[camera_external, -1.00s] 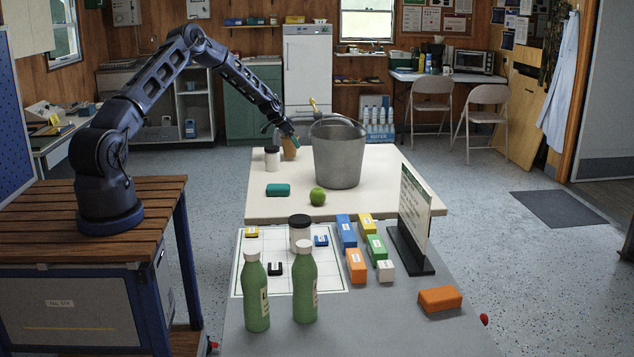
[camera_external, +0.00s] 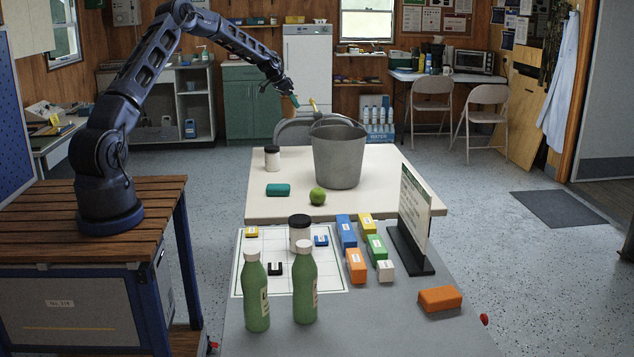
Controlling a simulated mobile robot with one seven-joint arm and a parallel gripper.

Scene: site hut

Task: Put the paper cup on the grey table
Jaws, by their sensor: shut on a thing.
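The paper cup (camera_external: 288,104) is small and tan. It hangs below my gripper (camera_external: 289,94), high above the far end of the cream table (camera_external: 262,207). My gripper is shut on the cup; the fingers are small and partly hidden at this distance. The grey table (camera_external: 390,325) stands in the foreground, in front of the cream table, well away from the cup.
The grey table holds green bottles (camera_external: 306,290), a gridded sheet (camera_external: 255,275), coloured blocks and an upright sign (camera_external: 414,212).

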